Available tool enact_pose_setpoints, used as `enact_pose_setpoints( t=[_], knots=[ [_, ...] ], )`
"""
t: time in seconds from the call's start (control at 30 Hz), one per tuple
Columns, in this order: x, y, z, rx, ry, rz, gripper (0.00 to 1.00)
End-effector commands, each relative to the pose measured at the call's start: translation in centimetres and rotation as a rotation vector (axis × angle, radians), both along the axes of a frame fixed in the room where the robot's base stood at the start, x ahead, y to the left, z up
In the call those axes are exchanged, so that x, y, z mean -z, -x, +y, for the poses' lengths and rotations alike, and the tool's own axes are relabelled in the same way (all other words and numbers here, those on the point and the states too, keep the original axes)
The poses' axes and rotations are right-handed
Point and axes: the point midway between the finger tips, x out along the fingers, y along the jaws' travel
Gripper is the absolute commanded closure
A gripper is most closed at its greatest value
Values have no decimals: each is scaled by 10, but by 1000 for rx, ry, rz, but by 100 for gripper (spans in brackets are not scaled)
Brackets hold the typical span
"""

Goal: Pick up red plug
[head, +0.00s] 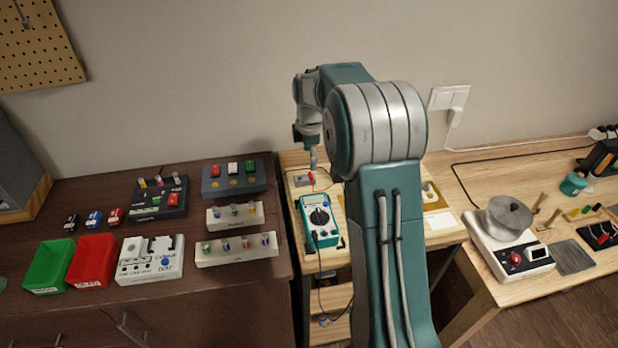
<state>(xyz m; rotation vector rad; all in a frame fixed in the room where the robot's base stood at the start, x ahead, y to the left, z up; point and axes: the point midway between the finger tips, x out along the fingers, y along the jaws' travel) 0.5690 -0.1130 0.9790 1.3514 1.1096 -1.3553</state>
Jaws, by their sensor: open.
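A small upright red piece (311,178), which looks like the red plug, stands at the back of the light wooden middle table, beside a small grey block (301,181). My gripper (313,164) points down just above the red piece. It is open, and no object shows in it. The fingers are small and seen edge-on, so I cannot tell whether they touch the red piece. My arm hides much of the middle table to the right.
A teal multimeter (319,220) with a black cable lies in front of the red piece. A dark cabinet (228,290) on the left carries bins, pedals and racks. The right bench (480,280) holds a pot-like device (508,216) and a dark mat (600,234) with red items.

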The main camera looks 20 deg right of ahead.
Motion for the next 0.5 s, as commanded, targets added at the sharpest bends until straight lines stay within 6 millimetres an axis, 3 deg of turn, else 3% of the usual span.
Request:
enact_pose_setpoints(
  t=[0.5],
  knots=[
    [61,1,-1,2,0,0,0]
  ],
)
